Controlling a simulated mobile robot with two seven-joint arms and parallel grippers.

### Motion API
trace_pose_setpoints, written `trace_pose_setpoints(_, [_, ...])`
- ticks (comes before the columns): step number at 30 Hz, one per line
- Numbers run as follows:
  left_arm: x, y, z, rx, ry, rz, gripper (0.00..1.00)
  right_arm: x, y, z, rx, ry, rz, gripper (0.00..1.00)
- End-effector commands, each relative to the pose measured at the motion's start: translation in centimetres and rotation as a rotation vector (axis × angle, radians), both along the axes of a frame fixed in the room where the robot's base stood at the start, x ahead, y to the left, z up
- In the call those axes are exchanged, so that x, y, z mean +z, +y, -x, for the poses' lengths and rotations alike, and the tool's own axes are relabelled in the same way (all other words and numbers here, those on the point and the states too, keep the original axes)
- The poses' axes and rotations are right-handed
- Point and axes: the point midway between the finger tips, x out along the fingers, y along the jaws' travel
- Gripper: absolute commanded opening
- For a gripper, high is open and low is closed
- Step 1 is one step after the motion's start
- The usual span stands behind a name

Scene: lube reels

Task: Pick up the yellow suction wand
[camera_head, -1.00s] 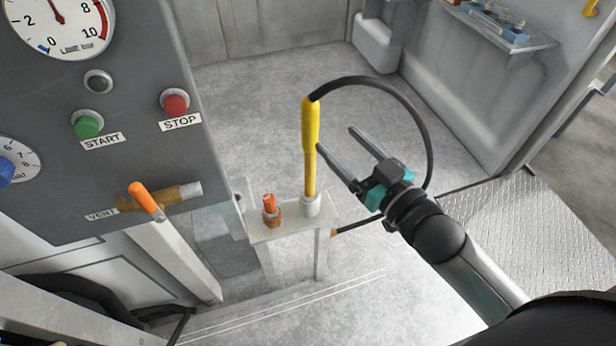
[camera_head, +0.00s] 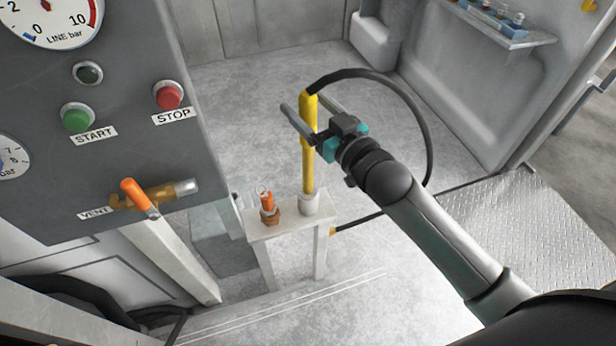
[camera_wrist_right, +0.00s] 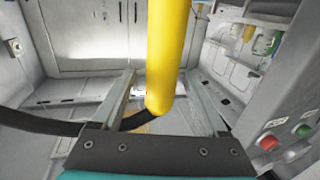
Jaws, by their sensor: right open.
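The yellow suction wand (camera_head: 308,160) stands upright in a pale socket (camera_head: 309,204) on a small grey stand in the head view. A black hose (camera_head: 395,90) leaves its top and loops to the right. My right gripper (camera_head: 302,112) is open at the wand's upper part, with one finger on each side of it in the picture. In the right wrist view the wand (camera_wrist_right: 168,50) shows large between the two open fingers (camera_wrist_right: 165,90), with no clear contact. My left gripper is not in view.
A grey control panel (camera_head: 120,75) with gauge, START and STOP buttons and an orange vent lever (camera_head: 139,197) stands at left. An orange-topped fitting (camera_head: 268,208) sits beside the wand on the stand (camera_head: 290,228). A shelf (camera_head: 500,30) is at the back right.

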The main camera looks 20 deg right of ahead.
Motion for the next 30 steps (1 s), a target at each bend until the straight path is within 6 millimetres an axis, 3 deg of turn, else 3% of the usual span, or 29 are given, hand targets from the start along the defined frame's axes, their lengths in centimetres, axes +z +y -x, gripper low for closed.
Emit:
trace_pose_setpoints(6, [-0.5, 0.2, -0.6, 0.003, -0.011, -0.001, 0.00, 0.0, 0.8, -2.1, 0.000, 0.000, -0.001, 0.76])
trace_pose_setpoints(17, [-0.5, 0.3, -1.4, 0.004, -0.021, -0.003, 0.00, 0.1, 0.9, -2.6, 0.000, 0.001, -0.001, 0.75])
trace_pose_setpoints(30, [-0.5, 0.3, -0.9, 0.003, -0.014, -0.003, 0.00, 0.1, 0.9, -2.5, 0.000, 0.001, 0.000, 0.25])
